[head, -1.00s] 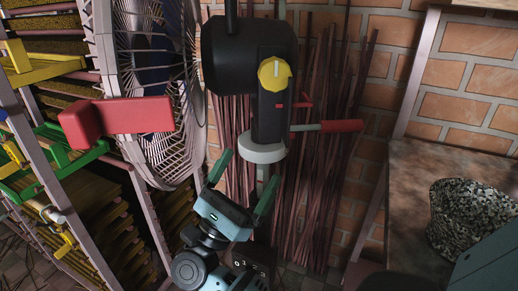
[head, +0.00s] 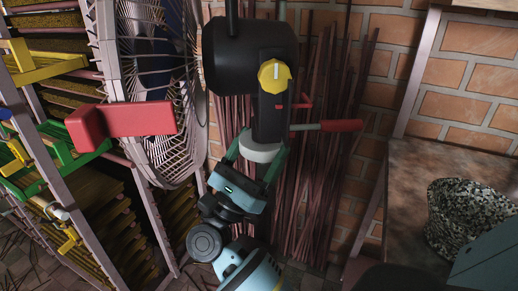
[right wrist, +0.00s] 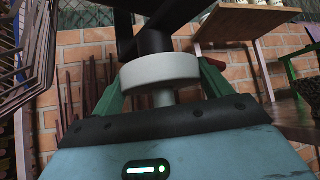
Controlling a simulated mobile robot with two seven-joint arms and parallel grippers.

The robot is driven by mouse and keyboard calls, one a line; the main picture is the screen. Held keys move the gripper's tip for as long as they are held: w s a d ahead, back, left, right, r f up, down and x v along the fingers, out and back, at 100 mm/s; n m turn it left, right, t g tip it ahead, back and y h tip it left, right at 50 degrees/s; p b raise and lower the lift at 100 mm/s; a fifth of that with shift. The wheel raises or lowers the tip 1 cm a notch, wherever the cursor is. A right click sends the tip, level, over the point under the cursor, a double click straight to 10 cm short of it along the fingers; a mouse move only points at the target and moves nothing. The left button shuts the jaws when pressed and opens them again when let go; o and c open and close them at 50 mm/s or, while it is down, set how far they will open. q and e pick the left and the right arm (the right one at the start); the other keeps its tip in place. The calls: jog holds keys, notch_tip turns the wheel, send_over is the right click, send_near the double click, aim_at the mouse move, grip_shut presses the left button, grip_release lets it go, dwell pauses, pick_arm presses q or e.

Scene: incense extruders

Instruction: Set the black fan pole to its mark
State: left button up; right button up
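The fan's black motor housing (head: 250,55) has a yellow knob (head: 275,73) and stands on a black pole section (head: 268,122). A pale grey collar (head: 260,150) sits under that section; the right wrist view shows it too (right wrist: 160,70). A thinner grey pole (right wrist: 164,98) runs below the collar. A red-handled lever (head: 342,126) sticks out to the right. My left gripper is not in view.
The fan's wire cage (head: 155,90) and a red block (head: 125,124) are at left, in front of a rack (head: 60,200). Thin reddish sticks (head: 315,190) lean on the brick wall behind. A table with a speckled sack (head: 455,215) is at right.

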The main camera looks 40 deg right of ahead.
aim_at(255, 136)
jog(key=shift+t, duration=0.3)
jog(key=c, duration=0.5)
notch_tip(255, 136, up, 4)
jog(key=shift+r+p, duration=0.25)
jog(key=shift+p, duration=0.8)
jog(key=shift+c, duration=0.2)
jog(key=shift+r, duration=0.15)
jog(key=o, duration=1.2)
jog(key=shift+o, duration=0.9)
jog(key=shift+f, duration=0.2)
